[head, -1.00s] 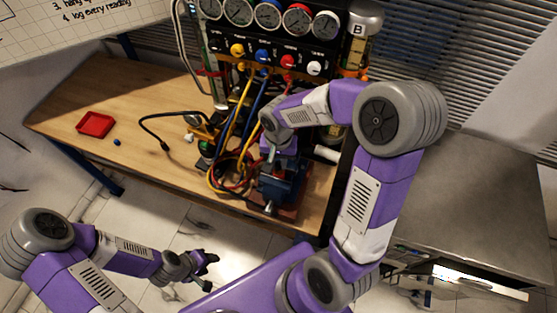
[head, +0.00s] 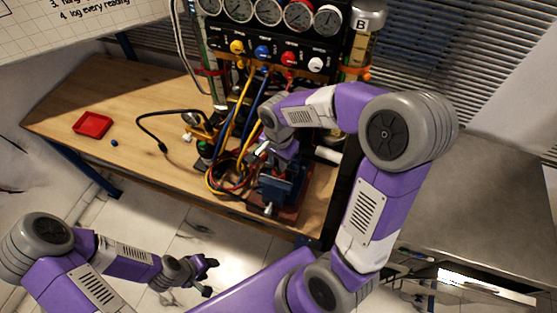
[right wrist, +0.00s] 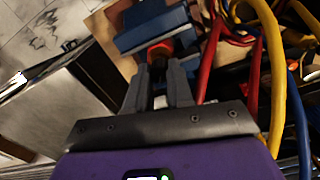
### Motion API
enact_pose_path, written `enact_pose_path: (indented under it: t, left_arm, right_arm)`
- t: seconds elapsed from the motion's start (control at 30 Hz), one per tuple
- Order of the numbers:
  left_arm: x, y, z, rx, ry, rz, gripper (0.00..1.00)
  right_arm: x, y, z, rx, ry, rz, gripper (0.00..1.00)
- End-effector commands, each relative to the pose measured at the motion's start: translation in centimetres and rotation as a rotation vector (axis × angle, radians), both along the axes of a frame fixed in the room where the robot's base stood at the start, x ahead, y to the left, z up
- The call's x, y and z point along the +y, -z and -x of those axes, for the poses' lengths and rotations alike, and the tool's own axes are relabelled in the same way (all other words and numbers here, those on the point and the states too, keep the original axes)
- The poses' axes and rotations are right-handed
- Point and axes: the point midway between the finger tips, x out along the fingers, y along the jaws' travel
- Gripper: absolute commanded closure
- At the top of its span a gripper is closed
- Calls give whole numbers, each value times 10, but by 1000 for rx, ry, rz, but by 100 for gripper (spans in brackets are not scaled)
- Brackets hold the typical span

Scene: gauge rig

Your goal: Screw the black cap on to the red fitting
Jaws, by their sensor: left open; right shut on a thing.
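The red fitting (right wrist: 160,51) shows as a small orange-red ring at the blue vise (right wrist: 150,22) in the right wrist view. The vise (head: 281,188) stands near the table's front edge in the head view, where the fitting is hidden. My right gripper (right wrist: 158,80) is shut on the black cap (right wrist: 158,70), a dark piece between its fingertips, right at the fitting. I cannot tell whether threads are engaged. In the head view the right gripper (head: 258,153) is just above the vise. My left gripper (head: 211,276) is open and empty, low in front of the table.
A gauge panel (head: 270,48) with coloured knobs stands behind the vise. Yellow, blue and red hoses (head: 225,170) hang close to its left. A black cable (head: 145,125) lies further left. A red tray (head: 92,125) and a small blue piece (head: 114,143) lie on the clear left part.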

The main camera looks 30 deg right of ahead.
Motion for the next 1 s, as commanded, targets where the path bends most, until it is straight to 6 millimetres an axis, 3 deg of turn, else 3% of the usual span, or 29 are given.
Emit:
enact_pose_path:
  t: [0.3,0.73,1.0]
  left_arm:
    - [0,14,0,0,0,0,50]
    - [0,15,0,0,0,0,50]
    - [0,23,0,0,0,0,50]
  right_arm:
    - [-1,2,1,3,358,1,100]
    - [-1,1,1,5,428,2,100]
    - [-1,2,1,4,749,3,100]
